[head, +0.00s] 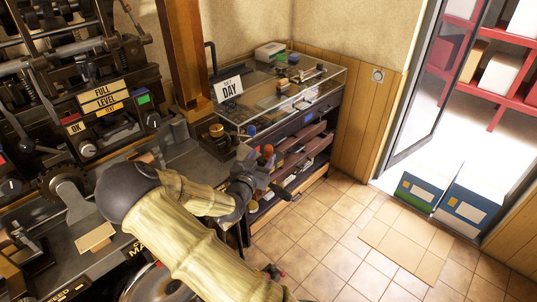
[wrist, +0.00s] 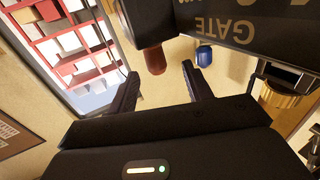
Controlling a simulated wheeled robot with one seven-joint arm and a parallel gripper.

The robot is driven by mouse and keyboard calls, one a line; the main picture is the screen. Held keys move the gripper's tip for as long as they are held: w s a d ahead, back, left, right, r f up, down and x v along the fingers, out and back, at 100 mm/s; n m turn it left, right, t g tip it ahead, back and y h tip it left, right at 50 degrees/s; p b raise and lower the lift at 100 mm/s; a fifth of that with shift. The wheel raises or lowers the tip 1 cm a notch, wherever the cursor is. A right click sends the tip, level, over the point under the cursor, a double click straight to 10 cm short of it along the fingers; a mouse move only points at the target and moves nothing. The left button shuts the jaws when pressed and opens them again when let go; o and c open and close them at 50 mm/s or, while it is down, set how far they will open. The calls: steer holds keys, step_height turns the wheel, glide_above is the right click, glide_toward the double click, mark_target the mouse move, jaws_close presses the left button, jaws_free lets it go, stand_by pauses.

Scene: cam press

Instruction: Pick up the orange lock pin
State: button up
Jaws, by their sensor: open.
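The orange lock pin shows in the head view as a small orange knob (head: 268,150) at the cabinet's near end, just past my gripper (head: 272,176). In the wrist view, the orange-red pin (wrist: 155,61) juts from a dark block marked GATE (wrist: 235,22), which appears upside down. My gripper (wrist: 160,70) is open and its fingers are empty. The pin's end lies in line with the gap between the fingertips, a little beyond them. I see no contact. The pin's base is hidden in the wrist view.
A blue knob (wrist: 204,55) sits beside the pin, near the right fingertip; it also shows in the head view (head: 250,131). A brass knob (wrist: 285,102) is farther right. A glass-topped cabinet (head: 325,90) stands behind.

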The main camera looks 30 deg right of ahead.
mark_target(267, 153)
steer(key=p+x, duration=0.1)
steer(key=x, duration=0.1)
steer(key=p+x, duration=0.1)
steer(key=x, duration=0.2)
steer(key=shift+s+d+f, duration=0.1)
steer(key=shift+d+f, duration=0.15)
stand_by(0.5)
steer(key=c, duration=1.1)
